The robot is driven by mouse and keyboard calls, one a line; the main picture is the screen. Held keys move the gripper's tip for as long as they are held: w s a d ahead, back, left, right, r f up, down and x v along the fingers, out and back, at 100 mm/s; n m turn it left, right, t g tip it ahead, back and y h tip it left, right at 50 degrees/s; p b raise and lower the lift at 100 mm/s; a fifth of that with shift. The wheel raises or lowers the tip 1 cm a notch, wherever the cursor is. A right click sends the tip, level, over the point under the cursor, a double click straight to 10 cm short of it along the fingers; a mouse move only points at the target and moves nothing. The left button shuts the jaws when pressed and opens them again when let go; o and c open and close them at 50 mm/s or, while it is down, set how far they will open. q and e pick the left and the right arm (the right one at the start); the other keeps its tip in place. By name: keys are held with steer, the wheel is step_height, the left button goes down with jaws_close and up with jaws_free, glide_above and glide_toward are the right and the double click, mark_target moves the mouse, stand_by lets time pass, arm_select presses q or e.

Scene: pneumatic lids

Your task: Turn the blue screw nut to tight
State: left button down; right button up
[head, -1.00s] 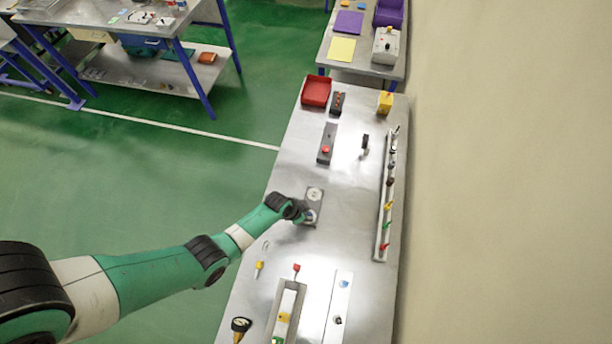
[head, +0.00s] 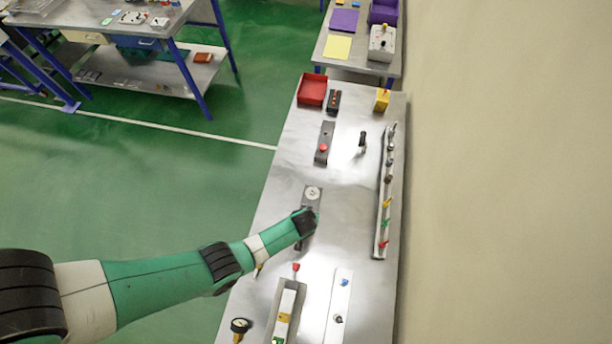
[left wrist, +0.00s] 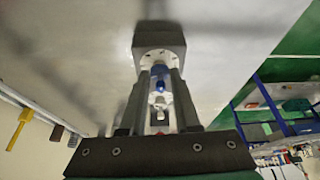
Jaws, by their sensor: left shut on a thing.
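In the left wrist view, the blue screw nut (left wrist: 159,72) sits on a pale round fitting with small marks (left wrist: 146,57), in front of a grey block (left wrist: 158,39). My left gripper (left wrist: 160,78) has one finger on each side of the nut and is shut on it. In the head view, my left gripper (head: 306,222) is over the near end of a dark grey plate with a pale round dial (head: 313,193). The gripper and wrist hide the nut there. My right gripper is not in view.
A dark block with a red button (head: 323,148) and a black upright handle (head: 362,142) stand beyond. A rail with coloured valves (head: 385,205) runs along the right. White and grey fixtures (head: 337,305) lie nearer. Bare metal table (head: 345,215) separates the gripper from the rail.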

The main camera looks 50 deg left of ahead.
arm_select(q)
steer(key=n+g, duration=0.1)
steer(key=n, duration=0.1)
steer(key=shift+w+d+n+y, duration=0.1)
steer(key=shift+w+n+y, duration=0.05)
steer(key=shift+n+y, duration=0.2)
steer(key=shift+f+n+g, duration=0.1)
steer(key=shift+n+g, duration=0.2)
steer(key=shift+n, duration=0.55)
steer(key=n+b, duration=0.1)
steer(key=n+g+b, duration=0.1)
steer(key=shift+w+d+n+y, duration=0.1)
steer(key=shift+w+n+y, duration=0.15)
steer(key=shift+n, duration=0.15)
steer(key=shift+n+b, duration=0.4)
steer(key=c, duration=0.6)
jaws_free()
